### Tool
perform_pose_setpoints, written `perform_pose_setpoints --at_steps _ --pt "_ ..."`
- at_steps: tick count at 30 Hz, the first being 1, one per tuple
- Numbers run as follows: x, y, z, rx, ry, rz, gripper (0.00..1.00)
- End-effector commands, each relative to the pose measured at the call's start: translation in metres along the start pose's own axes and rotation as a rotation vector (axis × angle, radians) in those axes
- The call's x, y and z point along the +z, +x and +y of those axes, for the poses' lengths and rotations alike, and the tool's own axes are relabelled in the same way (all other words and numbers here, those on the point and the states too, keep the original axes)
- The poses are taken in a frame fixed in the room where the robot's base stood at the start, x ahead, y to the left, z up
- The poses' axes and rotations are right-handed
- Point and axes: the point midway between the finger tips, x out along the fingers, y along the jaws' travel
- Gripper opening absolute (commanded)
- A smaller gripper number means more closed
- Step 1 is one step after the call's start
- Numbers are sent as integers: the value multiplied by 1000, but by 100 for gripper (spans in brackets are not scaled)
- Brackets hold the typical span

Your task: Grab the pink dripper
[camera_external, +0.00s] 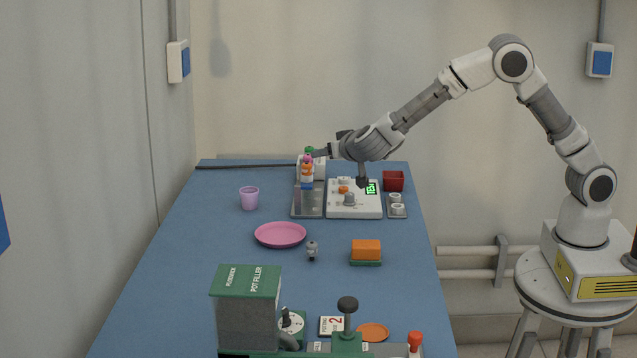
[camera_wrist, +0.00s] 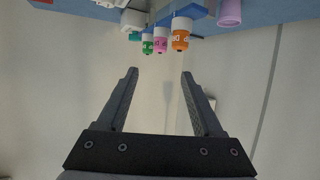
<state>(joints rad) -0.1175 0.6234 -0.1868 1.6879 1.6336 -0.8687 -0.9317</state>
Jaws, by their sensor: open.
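The pink dripper (camera_wrist: 161,41) shows in the wrist view between a green dripper (camera_wrist: 147,43) and an orange dripper (camera_wrist: 181,36), near the top edge. In the outside view the pink dripper (camera_external: 307,160) is small and partly overlapped by its neighbours, at the far end of the blue table. My gripper (camera_wrist: 159,74) is open and empty, with its two fingers apart and the drippers beyond the tips. In the outside view my gripper (camera_external: 323,152) is close to the right of the drippers; its fingertips are hard to make out.
A white scale-like device (camera_external: 355,207) with a green display, a grey tray (camera_external: 308,211) and a dark red box (camera_external: 393,181) lie near my arm. A lilac cup (camera_external: 249,198), pink plate (camera_external: 281,234) and orange block (camera_external: 366,249) stand nearer.

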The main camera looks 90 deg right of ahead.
Motion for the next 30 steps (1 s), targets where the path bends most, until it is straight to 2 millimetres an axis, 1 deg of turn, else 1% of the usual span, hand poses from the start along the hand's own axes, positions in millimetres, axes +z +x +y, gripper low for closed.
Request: perform_pose_setpoints --at_steps 1,3,9,12,17,20,25,27,30 --pt "3 14 1 3 0 0 68" --pt "4 30 1 3 0 0 68" --pt "3 69 0 0 0 0 68" --pt "2 82 0 -1 0 0 68" --pt "1 91 0 -2 0 0 68" --pt "3 102 0 0 1 0 68" --pt "5 128 0 -1 0 0 68" --pt "4 136 0 -1 2 0 68" --pt "3 140 0 -2 0 0 68"
